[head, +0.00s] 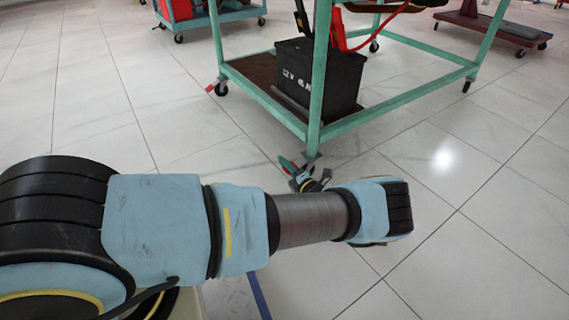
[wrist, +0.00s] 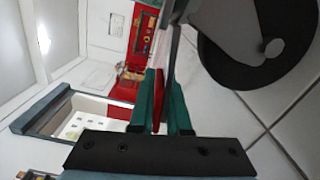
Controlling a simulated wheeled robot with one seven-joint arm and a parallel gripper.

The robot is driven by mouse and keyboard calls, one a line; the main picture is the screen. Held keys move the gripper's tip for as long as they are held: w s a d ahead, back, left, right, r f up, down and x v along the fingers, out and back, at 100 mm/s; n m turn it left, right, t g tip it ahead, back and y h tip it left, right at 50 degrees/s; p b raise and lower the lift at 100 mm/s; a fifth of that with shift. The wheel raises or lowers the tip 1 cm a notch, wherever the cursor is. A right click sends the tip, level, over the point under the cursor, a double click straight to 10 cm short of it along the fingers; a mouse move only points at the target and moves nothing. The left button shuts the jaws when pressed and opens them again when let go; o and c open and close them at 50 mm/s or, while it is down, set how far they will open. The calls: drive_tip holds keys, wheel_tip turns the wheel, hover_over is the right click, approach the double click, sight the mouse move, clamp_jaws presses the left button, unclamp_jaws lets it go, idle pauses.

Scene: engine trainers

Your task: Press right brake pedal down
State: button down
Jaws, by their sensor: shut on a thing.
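A red brake pedal (wrist: 159,98) shows between the two green fingers of my gripper (wrist: 162,78) in the wrist view. The fingers are shut on it. A large dark caster wheel (wrist: 258,45) is close beside the fingers at the upper right. In the head view my gripper (head: 288,164) is low near the floor, at the foot of the green stand's near corner post (head: 319,90). The near caster is mostly hidden there. Another red brake pedal (head: 212,87) sits at the stand's left caster (head: 221,89).
A black battery (head: 318,78) stands on the stand's lower shelf, with a red cable (head: 345,40) above it. Other wheeled stands (head: 225,16) are at the back. The tiled floor (head: 470,240) at the right is clear.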

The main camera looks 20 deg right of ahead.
drive_tip(key=shift+d+f+n+b, duration=0.2)
drive_tip(key=shift+f+n+b, duration=0.25)
drive_tip(key=shift+n, duration=0.5)
drive_tip(key=shift+d+f+n+b, duration=0.15)
drive_tip(key=shift+f+n+b, duration=0.1)
drive_tip(key=shift+f+n, duration=0.55)
drive_tip(key=shift+r+n, duration=0.1)
drive_tip(key=shift+n, duration=0.15)
drive_tip(key=c, duration=0.9)
unclamp_jaws()
drive_tip(key=s+p, duration=0.1)
drive_tip(key=s, duration=0.2)
drive_tip(key=s+d+p, duration=0.1)
drive_tip(key=s, duration=0.3)
drive_tip(key=s+d+p, duration=0.1)
drive_tip(key=s, duration=0.2)
drive_tip(key=shift+s, duration=0.25)
